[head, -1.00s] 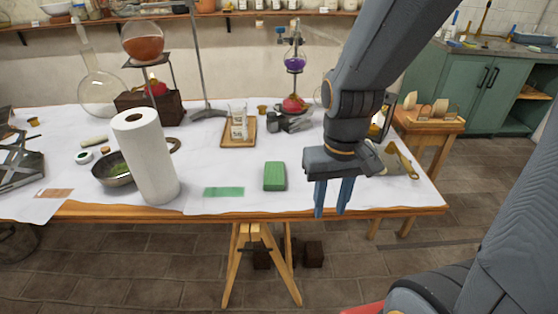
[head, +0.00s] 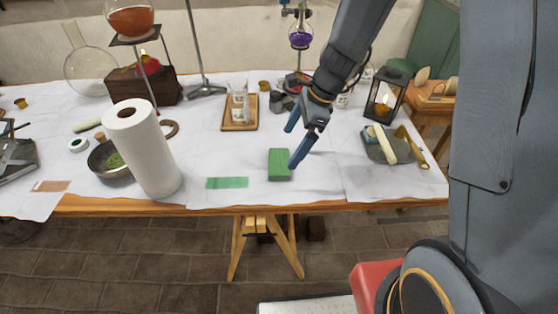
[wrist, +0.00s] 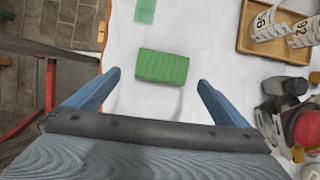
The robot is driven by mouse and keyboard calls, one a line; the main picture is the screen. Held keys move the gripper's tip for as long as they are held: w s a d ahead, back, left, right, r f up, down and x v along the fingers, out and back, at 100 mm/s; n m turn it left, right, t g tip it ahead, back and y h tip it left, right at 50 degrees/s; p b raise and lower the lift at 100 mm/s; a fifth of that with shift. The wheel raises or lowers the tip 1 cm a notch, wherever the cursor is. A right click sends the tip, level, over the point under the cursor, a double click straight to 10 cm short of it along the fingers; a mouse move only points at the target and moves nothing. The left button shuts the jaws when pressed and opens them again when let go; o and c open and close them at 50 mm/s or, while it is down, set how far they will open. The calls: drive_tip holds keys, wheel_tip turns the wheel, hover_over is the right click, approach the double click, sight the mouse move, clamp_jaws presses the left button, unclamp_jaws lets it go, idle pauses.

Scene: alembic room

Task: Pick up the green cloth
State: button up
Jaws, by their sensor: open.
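The green cloth (head: 279,165) is a thick, folded, ribbed rectangle lying flat on the white-covered table near its front edge. In the wrist view the cloth (wrist: 162,66) shows whole, lying ahead of and between the fingertips. My gripper (head: 293,144) is open and empty, close to the cloth, with one fingertip overlapping the cloth's right edge in the head view. In the wrist view both fingers of my gripper (wrist: 159,78) are spread wider than the cloth, and nothing lies between the pads. I cannot tell the exact height above the cloth.
A flat green strip (head: 227,183) lies left of the cloth. A paper towel roll (head: 143,150) stands farther left. A wooden tray with beakers (head: 240,125) is behind.

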sight(279, 161)
drive_tip(key=shift+w+a+f+m, duration=0.2)
drive_tip(key=shift+a+f+m, duration=0.05)
drive_tip(key=shift+f+m, duration=0.1)
drive_tip(key=shift+p+x, duration=0.35)
drive_tip(key=shift+x, duration=3.25)
drive_tip(key=shift+w, duration=0.1)
drive_tip(key=c, duration=0.8)
drive_tip(key=shift+d, duration=0.1)
drive_tip(key=shift+c, duration=0.2)
drive_tip(key=shift+r, duration=0.1)
wheel_tip(279, 161, up, 10)
